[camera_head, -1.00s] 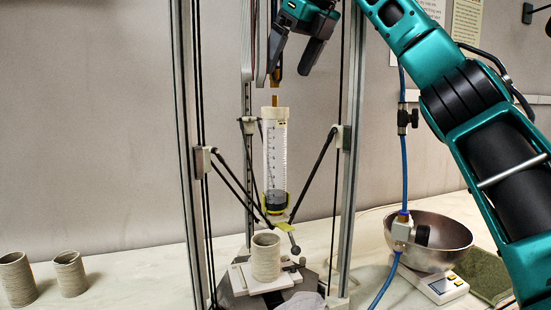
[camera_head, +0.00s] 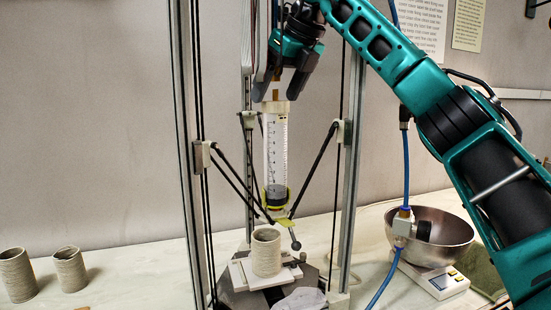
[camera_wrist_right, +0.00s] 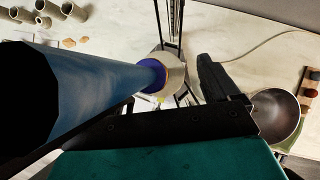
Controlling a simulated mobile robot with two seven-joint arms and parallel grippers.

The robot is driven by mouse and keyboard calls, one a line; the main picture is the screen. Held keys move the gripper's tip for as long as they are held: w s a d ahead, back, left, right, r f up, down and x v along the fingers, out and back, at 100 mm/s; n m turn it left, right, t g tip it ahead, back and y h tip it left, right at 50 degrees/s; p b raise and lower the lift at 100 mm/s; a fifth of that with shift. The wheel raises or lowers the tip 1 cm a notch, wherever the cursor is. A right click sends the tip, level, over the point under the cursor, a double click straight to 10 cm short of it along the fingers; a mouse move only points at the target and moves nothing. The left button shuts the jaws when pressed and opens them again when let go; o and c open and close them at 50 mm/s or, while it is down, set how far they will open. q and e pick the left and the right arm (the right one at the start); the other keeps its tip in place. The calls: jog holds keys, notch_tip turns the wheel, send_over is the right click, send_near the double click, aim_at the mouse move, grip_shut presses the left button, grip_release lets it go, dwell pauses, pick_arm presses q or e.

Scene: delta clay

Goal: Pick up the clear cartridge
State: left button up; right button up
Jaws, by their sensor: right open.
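The clear cartridge (camera_head: 276,150) stands upright in the frame of the delta printer, with a white cap, scale marks and dark material at its bottom. A yellow-green holder (camera_head: 276,196) is around its lower end. My right gripper (camera_head: 277,94) is open at the cartridge's top, its dark fingers pointing down on either side of the cap. I cannot tell whether they touch it. In the right wrist view a long bluish cylinder (camera_wrist_right: 85,90), seemingly the cartridge seen from above, runs from the left toward the middle. My left gripper is not in view.
A ribbed clay cup (camera_head: 266,254) stands on the plate below the cartridge. Printer posts (camera_head: 350,150) and black rods (camera_head: 316,170) surround it. A metal bowl (camera_head: 437,240) sits on a scale (camera_head: 440,282) at the right. Two clay cups (camera_head: 70,269) stand at the left.

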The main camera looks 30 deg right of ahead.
jog(key=shift+c, duration=0.5)
jog(key=c, duration=1.4)
jog(key=shift+c, duration=0.3)
jog(key=shift+r, duration=0.2)
